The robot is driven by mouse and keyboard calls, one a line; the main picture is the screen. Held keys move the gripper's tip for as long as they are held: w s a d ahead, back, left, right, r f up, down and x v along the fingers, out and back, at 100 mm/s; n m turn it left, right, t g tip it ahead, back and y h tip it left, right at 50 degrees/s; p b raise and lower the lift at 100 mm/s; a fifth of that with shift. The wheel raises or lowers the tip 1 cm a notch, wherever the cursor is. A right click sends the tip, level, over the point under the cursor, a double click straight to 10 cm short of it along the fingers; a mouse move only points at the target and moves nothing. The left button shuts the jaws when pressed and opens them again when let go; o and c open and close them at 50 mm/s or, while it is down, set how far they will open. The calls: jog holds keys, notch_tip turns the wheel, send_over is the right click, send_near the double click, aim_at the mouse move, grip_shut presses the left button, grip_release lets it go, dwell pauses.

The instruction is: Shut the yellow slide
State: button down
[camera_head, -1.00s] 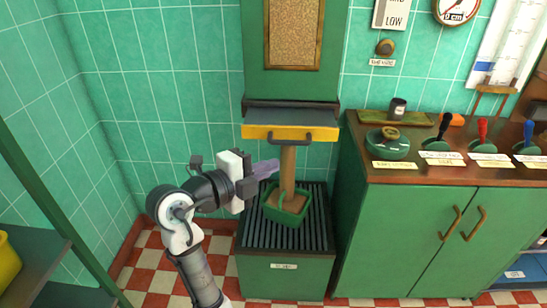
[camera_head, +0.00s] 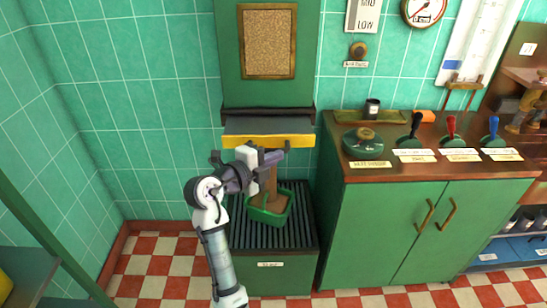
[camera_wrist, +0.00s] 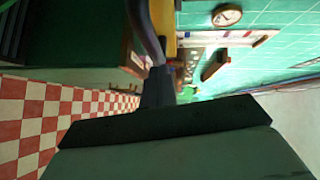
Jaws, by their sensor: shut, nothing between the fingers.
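The yellow slide (camera_head: 299,141) sticks out below the green hopper (camera_head: 267,95), and a brown stream (camera_head: 271,178) falls from under it into a green tub (camera_head: 254,213). My gripper (camera_head: 284,149) is shut and empty, in front of the slide's yellow front edge at handle height. It covers most of the dark handle in the head view. In the wrist view, a dark curved bar (camera_wrist: 145,32), seemingly the handle, runs beside the yellow front (camera_wrist: 169,40), close to my fingers (camera_wrist: 156,88). I cannot tell whether they touch.
The tub stands on a slatted green stand (camera_head: 300,228). A green cabinet (camera_head: 400,230) stands close on the right, with several coloured levers and a round green device (camera_head: 364,141) on top. The checkered floor at the left is clear.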

aim_at(266, 140)
jog(key=shift+w, duration=0.1)
jog(key=w+b, duration=0.8)
jog(key=w, duration=0.1)
jog(key=shift+w+f, duration=0.2)
jog(key=shift+w+r+b, duration=0.1)
jog(key=shift+w+b, duration=0.15)
jog(key=shift+b, duration=0.1)
jog(key=shift+r, duration=0.25)
jog(key=shift+w, duration=0.1)
